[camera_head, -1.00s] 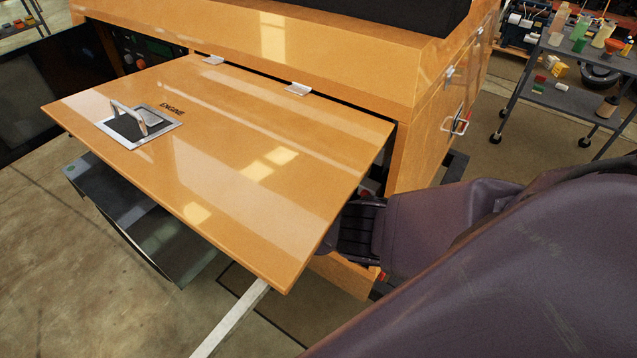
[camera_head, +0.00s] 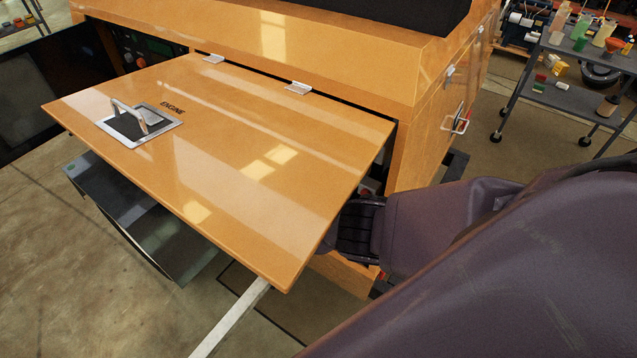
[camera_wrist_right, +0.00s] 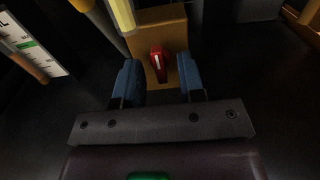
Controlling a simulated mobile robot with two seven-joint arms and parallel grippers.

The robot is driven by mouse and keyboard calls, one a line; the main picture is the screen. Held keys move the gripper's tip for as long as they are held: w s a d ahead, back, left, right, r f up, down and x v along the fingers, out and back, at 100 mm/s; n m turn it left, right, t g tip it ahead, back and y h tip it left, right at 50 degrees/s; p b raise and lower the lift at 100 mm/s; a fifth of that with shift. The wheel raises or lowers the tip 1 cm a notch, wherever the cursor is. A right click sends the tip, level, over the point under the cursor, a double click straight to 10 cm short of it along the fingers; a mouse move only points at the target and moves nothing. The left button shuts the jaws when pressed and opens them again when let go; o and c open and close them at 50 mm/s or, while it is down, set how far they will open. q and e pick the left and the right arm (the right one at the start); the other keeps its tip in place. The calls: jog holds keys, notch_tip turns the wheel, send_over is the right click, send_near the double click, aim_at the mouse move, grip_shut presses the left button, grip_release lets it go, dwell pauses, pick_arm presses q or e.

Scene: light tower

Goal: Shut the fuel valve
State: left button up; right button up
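The fuel valve has a red handle (camera_wrist_right: 159,62) with a pale stripe. It shows in the right wrist view on the front of an orange-tan block (camera_wrist_right: 160,28). My right gripper (camera_wrist_right: 160,82) is open, with its two blue fingers apart. The red handle appears between and beyond the fingertips; I cannot tell whether they touch it. In the head view my right arm reaches under the raised engine panel (camera_head: 250,180), which hides the gripper and the valve. My left gripper is in neither view.
The raised orange panel marked ENGINE sits above my right arm, propped by a pale strut (camera_head: 232,318). In the right wrist view, yellow pipes (camera_wrist_right: 121,14) stand beside the block and a white scale plate (camera_wrist_right: 30,45) is at the left. A tool cart (camera_head: 575,100) stands at the back right.

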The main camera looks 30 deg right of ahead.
jog(key=v, duration=1)
jog(key=shift+s+a+p, duration=0.2)
jog(key=shift+a+p, duration=0.1)
jog(key=shift+a, duration=0.05)
jog(key=shift+f, duration=0.1)
